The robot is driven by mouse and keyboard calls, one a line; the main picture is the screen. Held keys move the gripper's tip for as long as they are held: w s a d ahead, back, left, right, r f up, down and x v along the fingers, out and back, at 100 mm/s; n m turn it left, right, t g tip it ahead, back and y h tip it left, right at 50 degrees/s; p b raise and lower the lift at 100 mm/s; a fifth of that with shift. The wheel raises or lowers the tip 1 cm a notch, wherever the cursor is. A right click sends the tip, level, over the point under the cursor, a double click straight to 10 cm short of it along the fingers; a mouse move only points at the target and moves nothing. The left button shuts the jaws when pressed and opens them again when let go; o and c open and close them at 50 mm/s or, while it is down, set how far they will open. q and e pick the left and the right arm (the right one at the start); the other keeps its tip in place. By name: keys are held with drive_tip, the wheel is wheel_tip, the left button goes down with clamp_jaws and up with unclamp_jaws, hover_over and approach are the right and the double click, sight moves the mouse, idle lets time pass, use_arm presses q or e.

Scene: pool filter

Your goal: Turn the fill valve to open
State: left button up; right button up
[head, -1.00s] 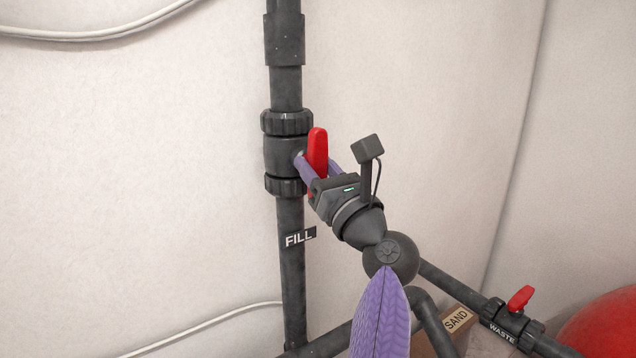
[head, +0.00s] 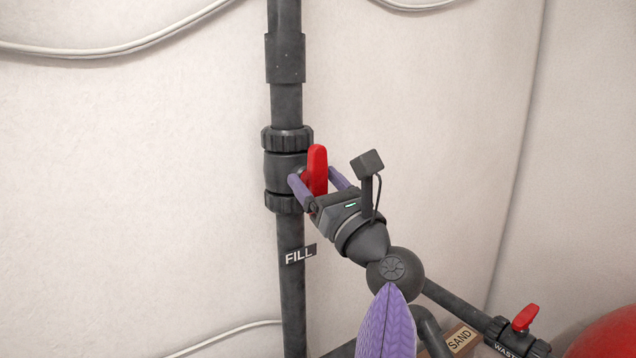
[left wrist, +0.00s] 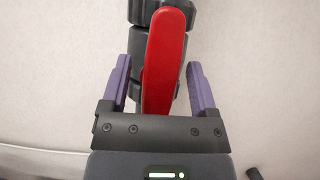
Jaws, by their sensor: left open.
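The fill valve (head: 285,168) is a dark grey body on a vertical pipe, with a red handle (head: 317,168) standing upright, in line with the pipe. A FILL label (head: 299,254) is on the pipe below it. My left gripper (head: 318,180) is open, with one purple finger on each side of the handle. In the left wrist view the red handle (left wrist: 164,62) stands between the fingers (left wrist: 160,82), with a visible gap on both sides. The lower end of the handle reaches close to the gripper's palm. My right gripper is not in view.
A second valve with a red handle (head: 525,317) and a WASTE label is at the lower right. A SAND label (head: 460,340) and a red rounded object (head: 607,338) are near it. White cables run along the pale wall (head: 130,180).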

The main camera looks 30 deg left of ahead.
use_arm(q)
drive_tip(key=b+v, duration=0.1)
drive_tip(key=v, duration=0.1)
drive_tip(key=b+v, duration=0.1)
drive_tip(key=v, duration=0.2)
drive_tip(key=shift+d+f, duration=0.1)
drive_tip(key=shift+f, duration=0.25)
approach(322, 192)
drive_tip(key=r, duration=0.1)
drive_tip(key=shift+w+a+r+b, duration=0.1)
drive_tip(key=shift+a+r+b, duration=0.05)
drive_tip(key=shift+a+b, duration=0.25)
